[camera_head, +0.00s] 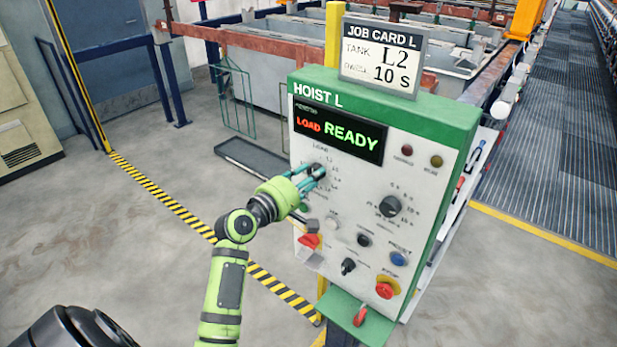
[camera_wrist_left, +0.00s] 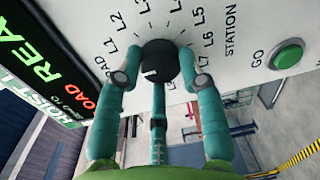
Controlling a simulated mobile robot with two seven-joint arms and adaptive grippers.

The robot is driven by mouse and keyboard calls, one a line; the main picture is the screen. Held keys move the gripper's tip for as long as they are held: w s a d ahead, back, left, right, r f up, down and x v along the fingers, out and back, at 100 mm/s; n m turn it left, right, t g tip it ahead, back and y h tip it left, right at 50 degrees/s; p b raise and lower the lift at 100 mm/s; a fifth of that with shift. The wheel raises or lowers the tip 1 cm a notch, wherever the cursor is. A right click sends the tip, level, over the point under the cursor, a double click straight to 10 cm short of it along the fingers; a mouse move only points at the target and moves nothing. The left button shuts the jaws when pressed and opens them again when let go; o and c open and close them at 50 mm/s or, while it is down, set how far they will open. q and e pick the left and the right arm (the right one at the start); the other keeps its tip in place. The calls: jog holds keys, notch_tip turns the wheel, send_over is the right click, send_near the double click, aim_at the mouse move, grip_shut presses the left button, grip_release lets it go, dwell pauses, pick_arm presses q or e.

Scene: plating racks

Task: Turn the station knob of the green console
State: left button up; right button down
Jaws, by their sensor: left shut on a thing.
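The green console (camera_head: 447,118) stands at centre right with its pale panel facing me. Its black station knob (camera_head: 316,168) is at the panel's left and partly hidden by my left gripper (camera_head: 311,180). In the left wrist view the knob (camera_wrist_left: 160,58) sits between the fingertips of my left gripper (camera_wrist_left: 157,80), which is shut on it. A short white mark shows on the knob's lower left; I cannot tell exactly which label it points at. Labels LOAD, L1, L2, L3, L5, L6 and L7 ring the knob. My right gripper is not in view.
The job card (camera_head: 382,57) on top reads TANK L2, 10 S. The display (camera_head: 338,133) reads LOAD READY. A second black knob (camera_head: 390,206), a blue button (camera_head: 398,258) and a red stop button (camera_head: 386,288) lie right and below. A green GO button (camera_wrist_left: 286,53) is near.

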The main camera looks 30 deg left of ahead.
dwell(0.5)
pick_arm(q)
jog(key=o, duration=1.1)
jog(key=shift+o, duration=0.2)
jog(key=s, duration=1.2)
jog(key=shift+a+r, duration=0.4)
jog(key=shift+a, duration=0.05)
jog(key=shift+w, duration=0.1)
